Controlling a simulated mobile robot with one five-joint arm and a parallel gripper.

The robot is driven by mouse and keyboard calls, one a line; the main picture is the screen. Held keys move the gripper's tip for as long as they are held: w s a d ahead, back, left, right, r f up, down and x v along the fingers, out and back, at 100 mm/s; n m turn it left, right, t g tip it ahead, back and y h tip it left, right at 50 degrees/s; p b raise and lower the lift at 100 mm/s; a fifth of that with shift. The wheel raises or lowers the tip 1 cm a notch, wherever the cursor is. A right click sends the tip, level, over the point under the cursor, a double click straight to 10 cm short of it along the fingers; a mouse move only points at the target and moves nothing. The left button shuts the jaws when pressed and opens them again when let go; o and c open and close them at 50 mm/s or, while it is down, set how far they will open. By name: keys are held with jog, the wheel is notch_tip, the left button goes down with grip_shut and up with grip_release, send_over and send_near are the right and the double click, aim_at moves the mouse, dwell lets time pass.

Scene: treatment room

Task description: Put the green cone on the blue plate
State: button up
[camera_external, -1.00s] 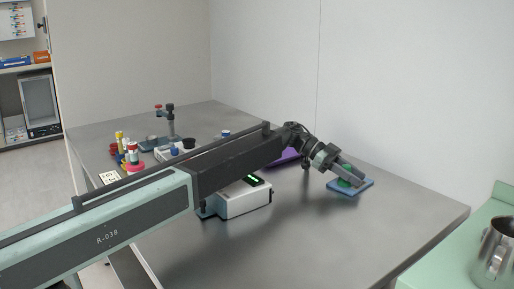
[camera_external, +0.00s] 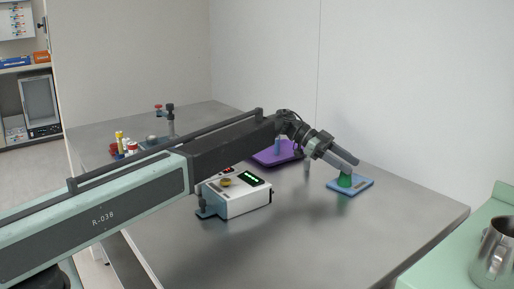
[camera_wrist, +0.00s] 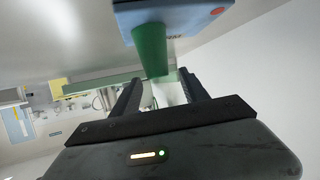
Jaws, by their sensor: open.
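The green cone (camera_external: 345,181) stands on the blue plate (camera_external: 363,184) at the right of the metal table. In the wrist view the picture is turned over: the blue plate (camera_wrist: 190,14) is at the top and the green cone (camera_wrist: 151,48) hangs down from it. My gripper (camera_external: 332,164) is open just above and to the left of the cone, its fingers spread wide. In the wrist view my gripper (camera_wrist: 160,80) has its fingertips near the cone's narrow end, with nothing held between them. One finger partly hides the cone's top in the external view.
A purple tray (camera_external: 266,158) lies behind my arm. A white device (camera_external: 245,203) with a green display stands on the table left of the plate. A metal mug (camera_external: 495,252) stands on the green counter at the right. The table's front right is clear.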

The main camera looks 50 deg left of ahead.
notch_tip(320, 180, up, 5)
jog(key=p, duration=0.3)
jog(key=shift+f, duration=0.2)
